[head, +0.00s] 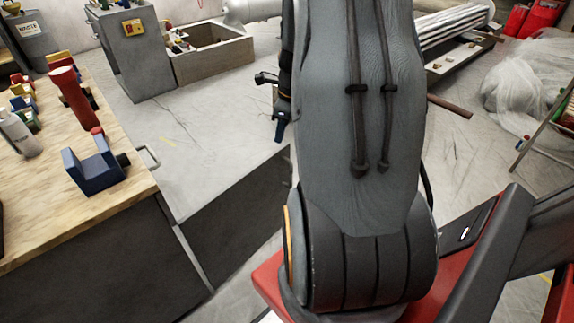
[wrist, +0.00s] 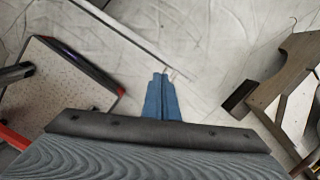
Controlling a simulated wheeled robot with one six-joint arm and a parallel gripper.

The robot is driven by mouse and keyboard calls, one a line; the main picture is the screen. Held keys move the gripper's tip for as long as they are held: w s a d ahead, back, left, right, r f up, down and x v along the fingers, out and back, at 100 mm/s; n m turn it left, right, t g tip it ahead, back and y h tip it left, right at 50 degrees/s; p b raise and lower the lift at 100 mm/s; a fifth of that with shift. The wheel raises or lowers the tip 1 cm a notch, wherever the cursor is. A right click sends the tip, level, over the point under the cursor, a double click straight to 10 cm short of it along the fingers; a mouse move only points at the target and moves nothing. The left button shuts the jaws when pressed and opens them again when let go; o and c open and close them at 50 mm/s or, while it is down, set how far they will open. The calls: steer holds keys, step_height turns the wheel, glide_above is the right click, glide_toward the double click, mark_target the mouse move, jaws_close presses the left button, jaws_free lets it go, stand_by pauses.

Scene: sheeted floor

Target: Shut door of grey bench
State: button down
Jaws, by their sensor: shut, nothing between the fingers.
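The grey bench (head: 110,260) stands at the left in the head view, with a wooden top (head: 125,205). Its dark door (head: 235,215) stands open, swung out from the bench front towards my arm. In the wrist view a thin panel edge (wrist: 130,35), which looks like the door's top, runs down to the right and ends near my fingertips. My gripper (head: 281,128) is near the door's outer end in the head view, partly hidden by my arm. Its blue fingers (wrist: 161,88) are together and empty in the wrist view. Whether they touch the door cannot be told.
A blue vise (head: 95,172), a red cylinder (head: 72,95) and a white bottle (head: 20,130) stand on the bench top. A grey cabinet (head: 130,55) and an open box (head: 215,55) stand behind. Sheeted floor (head: 200,125) between them is clear.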

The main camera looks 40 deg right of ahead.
steer(key=d+f+m+b, duration=0.1)
steer(key=d+f+m, duration=0.4)
steer(key=d, duration=0.1)
steer(key=b+x, duration=0.3)
steer(key=x, duration=0.6)
steer(key=shift+d+f+h, duration=0.3)
steer(key=shift+d, duration=0.15)
